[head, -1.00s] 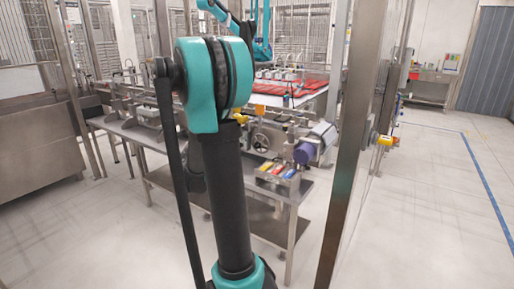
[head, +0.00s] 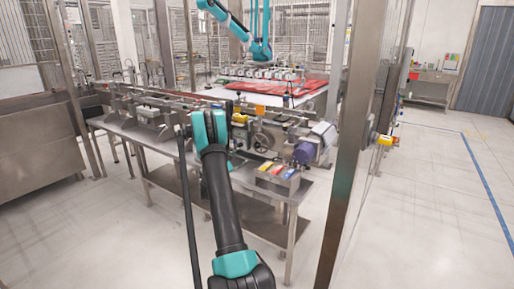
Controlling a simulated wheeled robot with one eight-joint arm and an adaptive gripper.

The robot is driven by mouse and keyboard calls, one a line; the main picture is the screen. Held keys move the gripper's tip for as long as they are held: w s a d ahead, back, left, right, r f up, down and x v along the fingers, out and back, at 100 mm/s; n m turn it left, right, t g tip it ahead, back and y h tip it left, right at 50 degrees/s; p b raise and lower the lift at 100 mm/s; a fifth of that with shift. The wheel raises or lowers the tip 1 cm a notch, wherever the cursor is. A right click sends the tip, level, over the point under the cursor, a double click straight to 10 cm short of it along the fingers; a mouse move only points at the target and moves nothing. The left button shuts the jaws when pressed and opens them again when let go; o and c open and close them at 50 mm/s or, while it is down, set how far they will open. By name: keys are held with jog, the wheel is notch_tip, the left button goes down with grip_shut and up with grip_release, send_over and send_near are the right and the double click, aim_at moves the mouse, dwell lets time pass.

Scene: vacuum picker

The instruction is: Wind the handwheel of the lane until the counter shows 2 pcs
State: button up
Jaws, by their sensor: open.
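The handwheel (head: 262,142) is a small grey spoked wheel on the front of the lane machine, right of my arm. The lane (head: 195,101) is a long metal conveyor above a steel table. I cannot make out which part is the counter, and no reading is legible. My arm stands in the middle of the head view, with its teal joint left of the handwheel. My gripper does not show; the arm's far end is out of sight.
A purple-ended motor (head: 304,153) sits right of the handwheel. A holder with coloured items (head: 277,177) stands on the steel table (head: 297,198). A steel post (head: 350,160) rises at right. Another teal robot arm (head: 262,48) stands behind. Floor at right is clear.

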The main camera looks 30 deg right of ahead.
aim_at(257, 146)
jog(key=x, duration=1.7)
jog(key=shift+d, duration=0.45)
jog(key=shift+c, duration=0.6)
jog(key=c, duration=1)
jog(key=shift+c, duration=0.2)
jog(key=m, duration=0.4)
jog(key=shift+f+m, duration=0.1)
jog(key=shift+m, duration=2.2)
